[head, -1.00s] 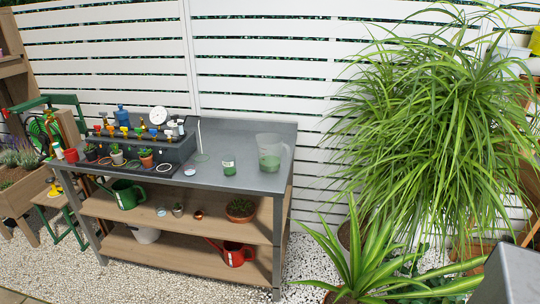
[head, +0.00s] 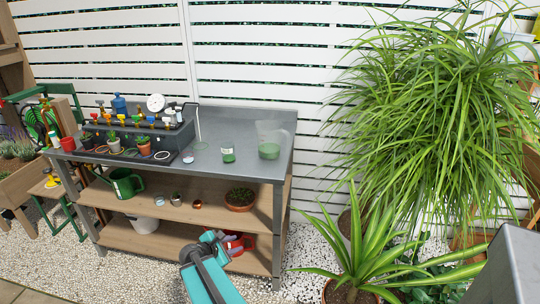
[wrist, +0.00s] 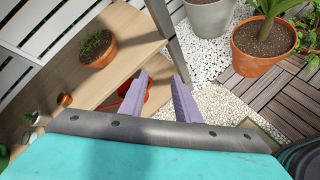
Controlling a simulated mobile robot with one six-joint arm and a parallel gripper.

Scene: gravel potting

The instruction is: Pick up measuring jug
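The measuring jug (head: 270,141) is a clear, see-through vessel with green contents at its bottom. It stands upright near the right end of the grey tabletop (head: 205,178) in the head view and is not in the wrist view. My gripper (wrist: 159,82) is open, its two purple fingers apart with nothing between them. In the head view, my turquoise arm end (head: 212,284) is low in front of the bench, well below and apart from the jug.
A small jar (head: 228,154) with green contents stands left of the jug. A dark rack (head: 140,138) with bottles and small pots fills the bench's left. A red watering can (head: 240,246) sits on the lower shelf behind my gripper. A large leafy plant (head: 435,130) stands right.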

